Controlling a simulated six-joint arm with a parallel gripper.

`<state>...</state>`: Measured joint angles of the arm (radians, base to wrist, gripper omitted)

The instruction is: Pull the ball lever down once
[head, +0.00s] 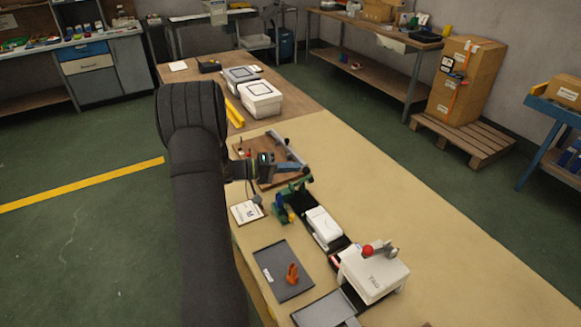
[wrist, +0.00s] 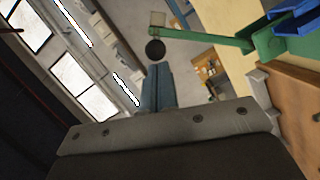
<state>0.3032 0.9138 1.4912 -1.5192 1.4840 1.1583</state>
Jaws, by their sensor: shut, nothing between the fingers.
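In the wrist view a dark ball (wrist: 155,50) sits near the end of a green arm (wrist: 205,40), which runs right towards a blue part. My gripper (wrist: 158,68) is shut and empty. Its fingertips point at the ball and lie just below it in the picture; I cannot tell whether they touch. In the head view my gripper (head: 291,171) is over the wooden board, close to green parts (head: 298,187); the dark ball is hard to make out there. A red ball (head: 367,250) sits on a grey lever on the white TAG box (head: 374,275).
The wooden board (head: 262,152) lies under my gripper. A white box (head: 324,225) and a dark grey tray (head: 271,271) with an orange piece (head: 292,273) stand nearer. White-lidded boxes (head: 261,97) stand behind. The tabletop (head: 400,210) to the right is clear.

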